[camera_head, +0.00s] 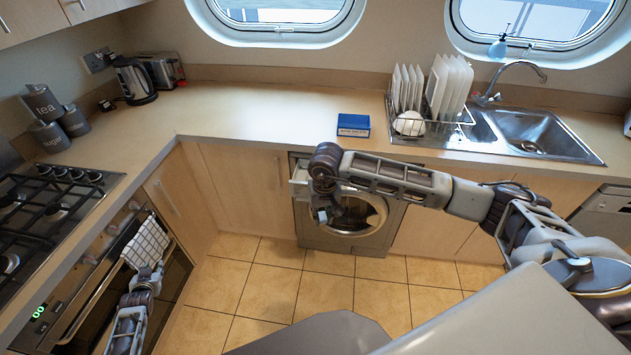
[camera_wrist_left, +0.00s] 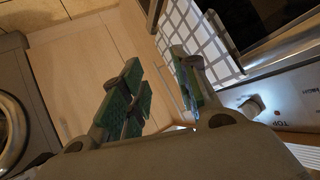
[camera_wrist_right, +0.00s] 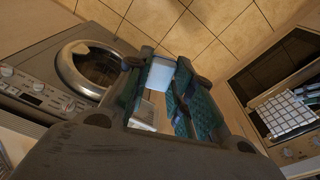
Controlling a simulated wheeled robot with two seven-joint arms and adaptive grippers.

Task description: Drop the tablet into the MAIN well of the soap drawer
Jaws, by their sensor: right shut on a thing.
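My right gripper (camera_head: 325,212) hangs in front of the washing machine (camera_head: 365,215). In the right wrist view it (camera_wrist_right: 160,85) is shut on the white, block-shaped tablet (camera_wrist_right: 159,73), held between the green-padded fingertips. The pale soap drawer (camera_head: 298,182) stands pulled out at the machine's upper left. In the right wrist view part of the drawer (camera_wrist_right: 144,113) shows between the fingers. Its wells are mostly hidden, so I cannot tell which one lies under the tablet. My left gripper (camera_wrist_left: 160,90) is open and empty, near the oven front.
A blue box (camera_head: 353,125) sits on the counter above the machine. A checked towel (camera_head: 146,244) hangs on the oven (camera_head: 110,270) by my left arm. A dish rack (camera_head: 430,105) and sink (camera_head: 540,135) are at the right. The tiled floor is clear.

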